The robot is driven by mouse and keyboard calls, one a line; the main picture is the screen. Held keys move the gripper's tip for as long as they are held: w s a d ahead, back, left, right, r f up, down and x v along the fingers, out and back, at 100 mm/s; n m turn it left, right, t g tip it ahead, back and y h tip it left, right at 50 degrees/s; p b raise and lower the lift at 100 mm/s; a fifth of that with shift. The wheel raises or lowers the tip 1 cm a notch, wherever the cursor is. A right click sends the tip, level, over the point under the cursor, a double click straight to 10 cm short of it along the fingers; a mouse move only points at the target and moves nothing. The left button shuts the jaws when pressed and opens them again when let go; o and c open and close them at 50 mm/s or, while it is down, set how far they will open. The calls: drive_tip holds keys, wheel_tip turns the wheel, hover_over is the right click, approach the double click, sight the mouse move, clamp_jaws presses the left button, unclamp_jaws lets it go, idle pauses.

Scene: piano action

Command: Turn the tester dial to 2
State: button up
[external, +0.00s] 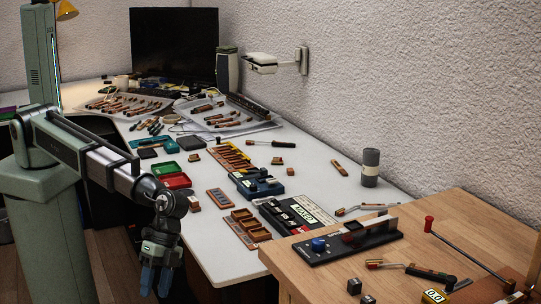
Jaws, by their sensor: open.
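A black device (350,243) with a round blue dial (319,245) lies on the wooden worktop at the right. Its markings are too small to read, so the dial's setting cannot be told. A dark box with a pale green display (302,214) lies just behind it on the white desk, and a blue unit with dark knobs (257,184) lies farther back. I cannot tell for certain which one is the tester. My gripper (156,279) hangs fingers down in front of the white desk's edge, open and empty, well left of all three and touching nothing.
The white desk (225,245) holds small wooden trays (246,229), red and green trays (174,181), and a grey cylinder (370,168). A red-knobbed rod (455,245), a black-handled tool (430,274) and small metal cubes (354,286) are on the wooden worktop (480,213).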

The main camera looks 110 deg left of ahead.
drive_tip(key=w+a+r+t, duration=0.1)
drive_tip(key=w+a+r, duration=0.3)
drive_tip(key=w+r, duration=0.3)
drive_tip(key=n+y, duration=0.6)
drive_tip(key=n, duration=0.3)
approach(253, 185)
drive_tip(key=f, duration=0.8)
drive_tip(key=shift+w+f, duration=0.2)
drive_tip(key=shift+f, duration=0.05)
drive_tip(key=shift+m, duration=0.3)
clamp_jaws()
